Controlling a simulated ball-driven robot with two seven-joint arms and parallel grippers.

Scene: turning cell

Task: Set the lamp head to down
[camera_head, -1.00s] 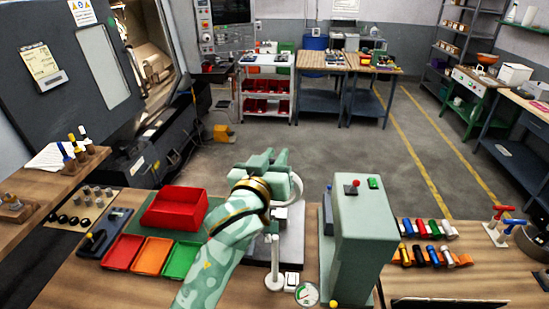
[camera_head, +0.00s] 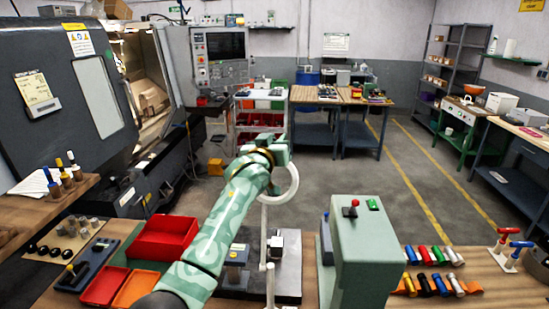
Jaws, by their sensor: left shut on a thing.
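The lamp has a white ring-shaped head (camera_head: 291,186) and a thin white post (camera_head: 268,240) that rises from the front of the bench. The head is raised and tilted, high above the bench, and its left part is hidden behind my arm and gripper. My left gripper (camera_head: 268,139) is at the top of the ring, and its jaws are shut on the lamp head. The grip itself is mostly hidden by my wrist. My right gripper is not in view.
A pale green machine housing (camera_head: 362,250) with a red-knobbed lever stands right of the lamp. A red bin (camera_head: 160,240) sits left of my arm. Coloured handles (camera_head: 430,257) lie at the right.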

